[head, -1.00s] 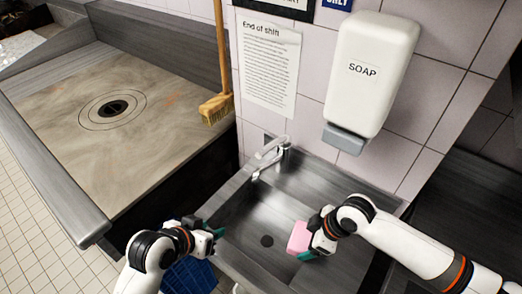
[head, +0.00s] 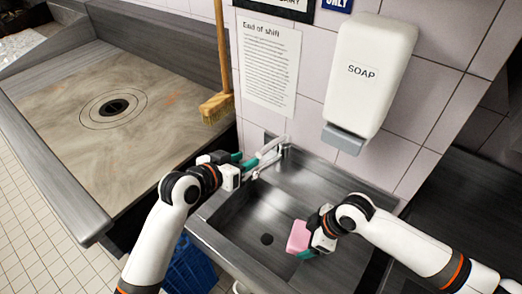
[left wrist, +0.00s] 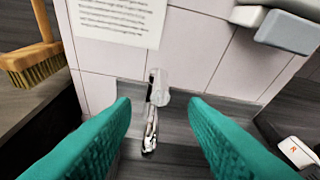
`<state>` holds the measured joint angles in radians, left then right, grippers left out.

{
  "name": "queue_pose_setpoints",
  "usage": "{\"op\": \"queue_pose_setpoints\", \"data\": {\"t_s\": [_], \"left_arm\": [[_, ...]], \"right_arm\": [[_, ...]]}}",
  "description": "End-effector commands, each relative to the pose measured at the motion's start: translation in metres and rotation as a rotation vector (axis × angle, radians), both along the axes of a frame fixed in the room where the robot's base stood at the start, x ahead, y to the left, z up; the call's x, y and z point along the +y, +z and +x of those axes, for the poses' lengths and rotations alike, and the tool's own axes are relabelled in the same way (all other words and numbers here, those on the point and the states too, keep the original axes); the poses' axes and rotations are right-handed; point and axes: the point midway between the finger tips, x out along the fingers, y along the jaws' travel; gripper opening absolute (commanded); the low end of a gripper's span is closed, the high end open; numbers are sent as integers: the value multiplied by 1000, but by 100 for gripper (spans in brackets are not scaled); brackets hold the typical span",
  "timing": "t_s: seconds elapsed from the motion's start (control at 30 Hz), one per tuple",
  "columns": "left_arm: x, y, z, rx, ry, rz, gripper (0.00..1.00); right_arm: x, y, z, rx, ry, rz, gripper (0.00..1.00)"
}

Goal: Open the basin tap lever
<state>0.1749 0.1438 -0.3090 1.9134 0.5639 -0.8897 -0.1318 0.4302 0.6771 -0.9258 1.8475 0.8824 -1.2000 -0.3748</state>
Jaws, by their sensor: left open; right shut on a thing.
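The basin tap (head: 268,158) is chrome and stands at the back of the steel basin (head: 308,190). In the left wrist view the tap (left wrist: 151,120) is between the two green fingertips and beyond them, with its lever at the top near the wall. My left gripper (head: 246,162) is open beside the tap's left side; its green fingers (left wrist: 160,130) do not visibly touch it. My right gripper (head: 314,245) is shut on a pink block, perhaps a sponge (head: 298,236), above the basin's right part.
A white soap dispenser (head: 368,75) hangs on the wall above the basin. A broom (head: 216,106) hangs left of the notice (head: 268,70). A blue crate (head: 188,268) is below.

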Motion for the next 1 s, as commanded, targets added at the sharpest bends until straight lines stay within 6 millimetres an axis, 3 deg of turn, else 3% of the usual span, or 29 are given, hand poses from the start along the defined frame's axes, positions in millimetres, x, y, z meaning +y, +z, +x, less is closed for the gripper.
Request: {"op": "queue_pose_setpoints", "data": {"t_s": [0.2,0.4,0.83,1.0], "left_arm": [[-27,-14,32,3,-1,-1,40],[-40,-25,50,2,0,0,40],[-45,-30,56,0,0,2,40],[-45,-30,56,0,0,2,14]], "right_arm": [[0,11,0,0,0,0,63],[0,15,0,0,0,0,63],[0,16,0,-1,0,0,63],[0,16,0,-1,0,0,63]]}}
